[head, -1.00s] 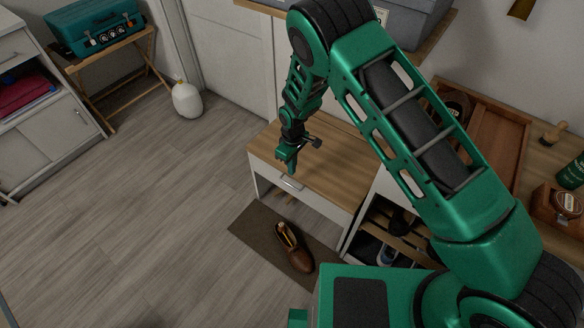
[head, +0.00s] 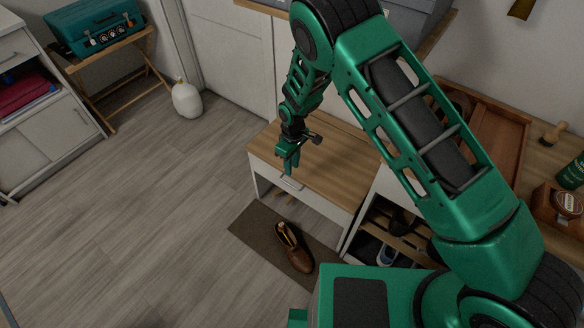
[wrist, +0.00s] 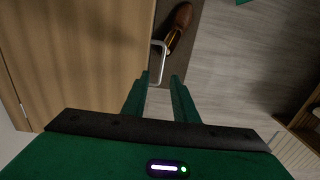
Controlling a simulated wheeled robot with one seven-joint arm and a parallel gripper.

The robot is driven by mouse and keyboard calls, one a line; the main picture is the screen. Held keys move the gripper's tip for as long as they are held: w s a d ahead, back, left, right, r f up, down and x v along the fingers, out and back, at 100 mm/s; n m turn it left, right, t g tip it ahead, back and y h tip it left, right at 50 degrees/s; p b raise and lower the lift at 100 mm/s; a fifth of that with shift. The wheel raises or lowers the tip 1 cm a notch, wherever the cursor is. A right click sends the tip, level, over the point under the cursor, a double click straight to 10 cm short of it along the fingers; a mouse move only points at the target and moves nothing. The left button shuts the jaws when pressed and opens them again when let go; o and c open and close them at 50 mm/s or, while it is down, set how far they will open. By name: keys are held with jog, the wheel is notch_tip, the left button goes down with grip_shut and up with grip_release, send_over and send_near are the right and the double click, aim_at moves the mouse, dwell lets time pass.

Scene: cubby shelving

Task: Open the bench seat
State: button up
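The bench has a wooden seat (head: 335,160) over a white front (head: 315,200), and the seat is flat and closed. A pale metal handle (head: 291,183) sits on the front just below the seat's edge. My gripper (head: 287,168) is above the seat's front edge near the handle. In the wrist view the wooden seat (wrist: 85,55) fills the left side, and the handle (wrist: 158,62) juts past its edge.
A brown shoe (head: 294,247) lies on a dark mat (head: 250,228) before the bench. A shoe rack (head: 395,236) stands to the bench's right. A white jug (head: 187,100) is on the floor by the wall. The floor at left is clear.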

notch_tip(320, 180, up, 9)
jog(key=shift+w+r, duration=0.15)
jog(key=shift+w, duration=0.05)
jog(key=shift+d, duration=0.1)
